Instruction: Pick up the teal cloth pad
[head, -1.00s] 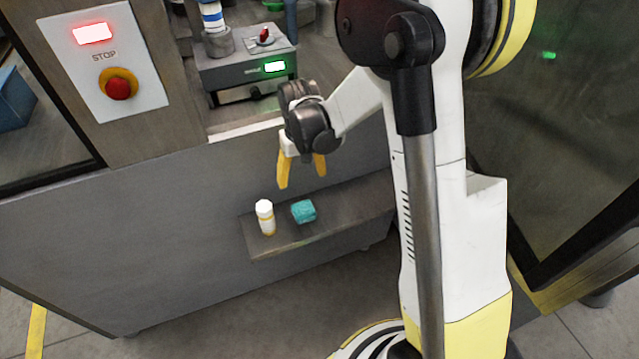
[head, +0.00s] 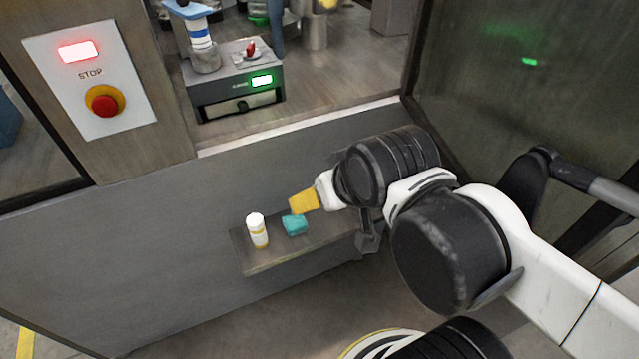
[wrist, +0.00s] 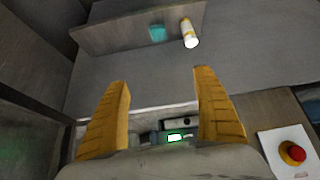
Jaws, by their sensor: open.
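The teal cloth pad (head: 294,225) lies on a narrow grey shelf (head: 262,262) on the front of the machine. A white bottle with a yellowish band (head: 257,232) stands just left of it. My gripper (head: 303,202) has yellow fingers and is just above and right of the pad in the head view; I cannot tell the exact gap. In the wrist view my gripper (wrist: 163,85) is open with nothing between its fingers. There the pad (wrist: 157,33) and the bottle (wrist: 188,33) lie beyond the fingertips, near the top.
A panel with a red stop button (head: 104,101) is at the upper left. A grey device with a green display (head: 240,88) sits behind the machine's opening. A dark glass door (head: 500,80) stands at the right. The shelf's front left part is clear.

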